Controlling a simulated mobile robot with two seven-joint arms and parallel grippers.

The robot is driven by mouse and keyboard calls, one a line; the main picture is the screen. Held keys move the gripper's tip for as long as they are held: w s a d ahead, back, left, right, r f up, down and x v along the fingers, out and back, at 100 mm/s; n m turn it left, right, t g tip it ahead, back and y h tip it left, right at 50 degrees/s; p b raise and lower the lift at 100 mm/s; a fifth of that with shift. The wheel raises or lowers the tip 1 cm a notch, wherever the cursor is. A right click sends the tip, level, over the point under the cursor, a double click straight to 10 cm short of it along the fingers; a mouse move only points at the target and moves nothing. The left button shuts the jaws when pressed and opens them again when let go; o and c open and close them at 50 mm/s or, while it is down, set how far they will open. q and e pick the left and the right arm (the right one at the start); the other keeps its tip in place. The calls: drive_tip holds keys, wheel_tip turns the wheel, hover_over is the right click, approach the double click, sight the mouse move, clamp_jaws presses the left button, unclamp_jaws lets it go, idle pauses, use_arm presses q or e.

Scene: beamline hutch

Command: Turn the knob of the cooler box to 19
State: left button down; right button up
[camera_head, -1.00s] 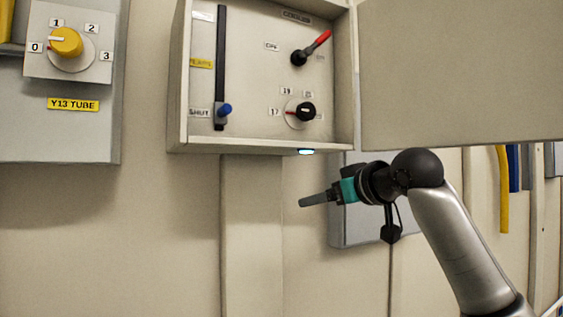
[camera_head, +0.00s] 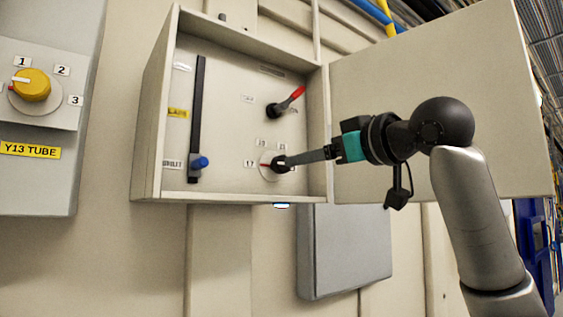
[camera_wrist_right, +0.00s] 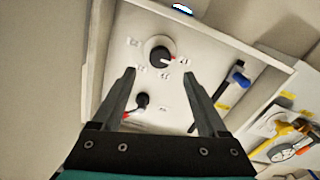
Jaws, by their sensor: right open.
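The open cooler box (camera_head: 150,128) hangs on the wall. Its black knob (camera_head: 278,164) sits on a white dial at the lower right of the panel. A red mark on the dial faces the 17 label (camera_head: 249,163) at the left. In the right wrist view the knob (camera_wrist_right: 157,52) shows whole, beyond and roughly midway between the fingertips. My right gripper (camera_head: 295,160) reaches in from the right, its fingertips close to the knob. In its wrist view the gripper (camera_wrist_right: 160,76) is open and empty. Contact with the knob cannot be told. My left gripper is out of view.
A red-handled switch (camera_head: 286,103) sits above the knob. A blue-knobbed slider (camera_head: 198,163) runs down the panel's left. The box's open door (camera_head: 430,85) stands at the right, behind my arm. A yellow knob (camera_head: 32,85) is on another box at far left.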

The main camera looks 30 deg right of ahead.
sight(281, 164)
drive_tip(key=w, duration=0.3)
drive_tip(key=w+p, duration=0.1)
drive_tip(key=w, duration=0.5)
drive_tip(key=shift+w+a, duration=0.15)
drive_tip(key=shift+a, duration=0.25)
drive_tip(key=shift+c, duration=0.3)
clamp_jaws()
